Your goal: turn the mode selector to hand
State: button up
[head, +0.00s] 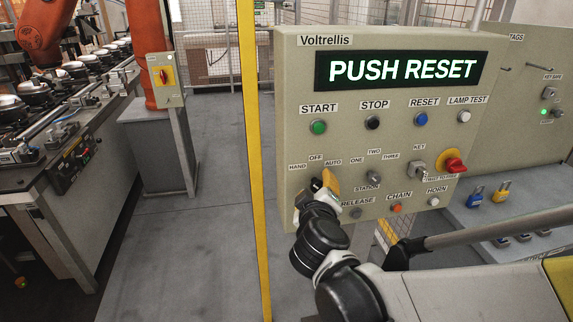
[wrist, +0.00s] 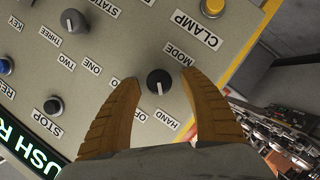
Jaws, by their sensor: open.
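The mode selector (wrist: 159,82) is a round black knob with a white pointer line, in the wrist view. The pointer aims down the picture, toward the edge between the OFF label (wrist: 139,115) and the HAND label (wrist: 168,121). The AUTO label is partly hidden by my left finger. My gripper (wrist: 159,77) is open, with one tan finger on each side of the knob and a gap showing on both sides. In the head view my gripper (head: 326,183) is at the lower left of the panel (head: 290,75) and mostly covers the selector.
The station selector (head: 374,178) and key switch (head: 417,170) are right of my gripper, with a red emergency knob (head: 453,163) beyond. Push buttons sit above and below. The display reads PUSH RESET (head: 403,69). A yellow post (head: 256,150) stands left of the panel.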

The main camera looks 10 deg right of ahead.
jog(key=v, duration=1.1)
jog(key=shift+s, duration=0.2)
jog(key=s+d+f+m+g+y, duration=0.3)
jog(key=s+f+m+g, duration=0.3)
jog(key=s, duration=0.3)
jog(key=shift+f+g+y, duration=0.5)
jog(key=shift+f+g, duration=0.1)
jog(key=shift+f, duration=0.2)
